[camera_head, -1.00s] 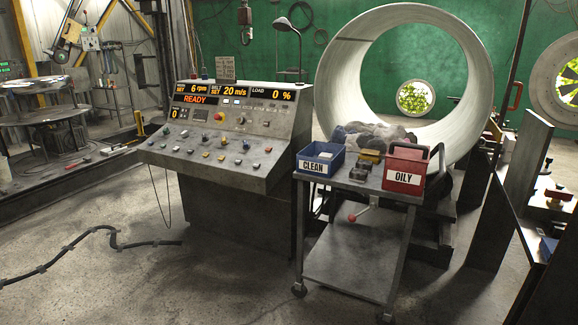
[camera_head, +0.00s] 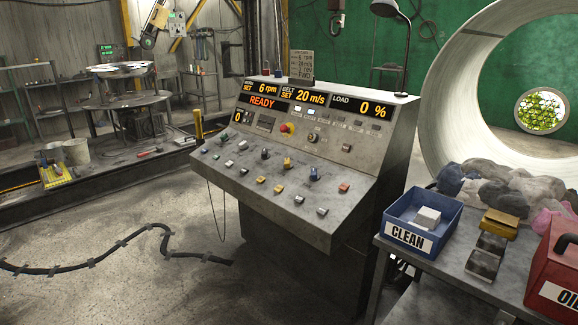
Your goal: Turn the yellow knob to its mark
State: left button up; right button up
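The control console (camera_head: 345,149) stands in the middle of the view with its sloped panel facing me. A small yellow knob (camera_head: 287,163) sits on the sloped panel, between a dark knob (camera_head: 265,153) and a blue knob (camera_head: 314,174). Its pointer direction and its mark are too small to make out. Lower on the panel are yellow square buttons (camera_head: 278,188). The displays above read 6 rpm, 20 m/s, load 0 % and READY. Neither of my grippers is in view.
A cart (camera_head: 447,275) at the right front carries a blue CLEAN bin (camera_head: 423,222), a red OILY bin (camera_head: 558,270) and rags. A large pale ring (camera_head: 447,115) stands behind it. A black cable (camera_head: 100,257) lies on the floor at left; bare floor is in front.

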aim_at(288, 165)
jog(key=i+j, duration=0.25)
jog(key=i, duration=0.2)
jog(key=i+j, duration=0.2)
jog(key=i, duration=0.2)
jog(key=i+j+u, duration=0.1)
jog(key=i+j, duration=0.15)
jog(key=i, duration=0.2)
